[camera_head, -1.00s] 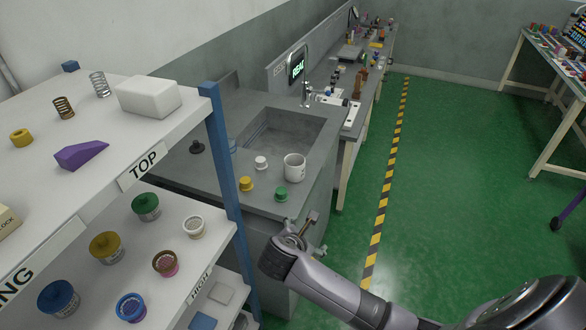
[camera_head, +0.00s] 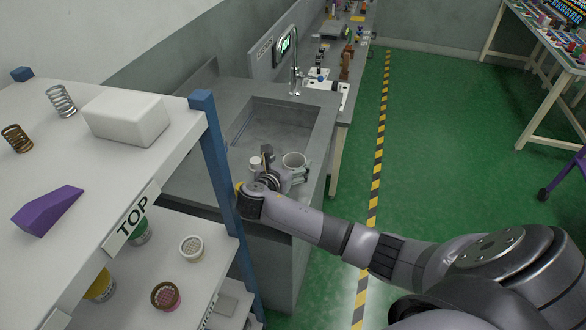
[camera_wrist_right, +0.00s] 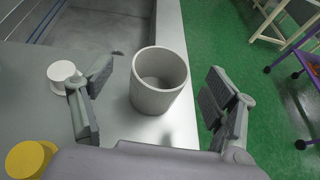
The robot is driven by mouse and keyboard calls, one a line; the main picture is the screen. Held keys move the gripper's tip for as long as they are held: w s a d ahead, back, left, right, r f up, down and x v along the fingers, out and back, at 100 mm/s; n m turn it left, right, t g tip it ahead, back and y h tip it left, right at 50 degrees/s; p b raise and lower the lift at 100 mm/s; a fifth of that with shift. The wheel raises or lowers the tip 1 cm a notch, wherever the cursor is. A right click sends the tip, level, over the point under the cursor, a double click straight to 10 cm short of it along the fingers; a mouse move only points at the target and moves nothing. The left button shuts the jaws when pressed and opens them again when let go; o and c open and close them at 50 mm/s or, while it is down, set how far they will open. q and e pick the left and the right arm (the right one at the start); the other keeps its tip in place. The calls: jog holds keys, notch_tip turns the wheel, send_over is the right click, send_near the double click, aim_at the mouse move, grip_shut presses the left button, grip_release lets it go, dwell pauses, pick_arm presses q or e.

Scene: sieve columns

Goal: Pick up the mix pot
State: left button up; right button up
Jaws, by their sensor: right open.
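The mix pot (camera_head: 295,161), a plain pale grey cup, stands upright on the counter beside the sink. In the right wrist view the mix pot (camera_wrist_right: 158,92) is empty inside as far as I can see. My right gripper (camera_head: 283,172) is at the pot's near side. In the right wrist view my right gripper (camera_wrist_right: 155,88) is open, with one finger to the left of the pot and one to the right, gaps showing on both sides. My left gripper is not in view.
A white lidded piece (camera_wrist_right: 62,76) stands close to the left finger, and a yellow one (camera_wrist_right: 28,158) is nearer. The sink (camera_head: 270,128) lies behind the pot. A shelf with a blue post (camera_head: 215,155) stands left of my arm. The counter edge is just right of the pot.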

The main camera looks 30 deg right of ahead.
aim_at(298, 156)
jog(key=x, duration=0.4)
jog(key=shift+d+f+p, duration=0.2)
jog(key=shift+f+p, duration=0.1)
jog(key=shift+f, duration=0.05)
jog(key=shift+s, duration=0.1)
jog(key=c, duration=1.3)
pick_arm(q)
jog(key=w, duration=0.1)
jog(key=w+r, duration=0.1)
jog(key=w, duration=0.1)
pick_arm(e)
jog(key=shift+r, duration=0.15)
